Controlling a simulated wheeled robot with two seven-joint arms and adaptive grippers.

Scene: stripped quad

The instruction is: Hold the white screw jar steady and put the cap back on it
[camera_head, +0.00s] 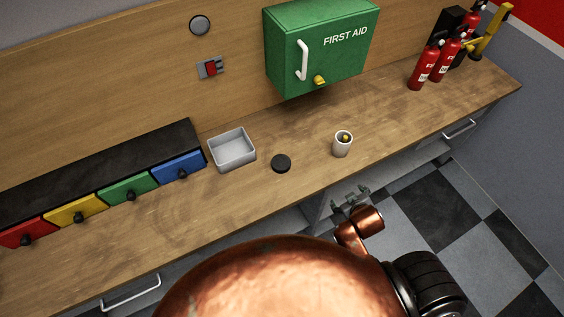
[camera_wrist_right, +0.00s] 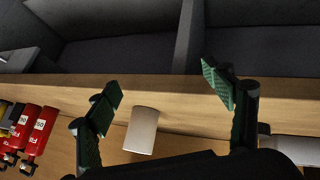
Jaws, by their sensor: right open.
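The white jar (camera_head: 342,148) stands upright and open on the wooden bench, with something yellow and dark showing in its mouth. It also shows in the right wrist view (camera_wrist_right: 141,131), beyond my fingers and between them. The black round cap (camera_head: 281,163) lies flat on the bench to the left of the jar, apart from it. My right gripper (camera_head: 350,197) is open and empty at the bench's front edge, just short of the jar. Its spread green-padded fingers show in the right wrist view (camera_wrist_right: 162,86). My left gripper is not in view.
A grey open tray (camera_head: 232,165) stands left of the cap. Coloured drawers (camera_head: 130,192) line the bench's left. A green first aid cabinet (camera_head: 320,45) hangs above the jar. Red fire extinguishers (camera_head: 424,68) stand at the far right. The bench around jar and cap is clear.

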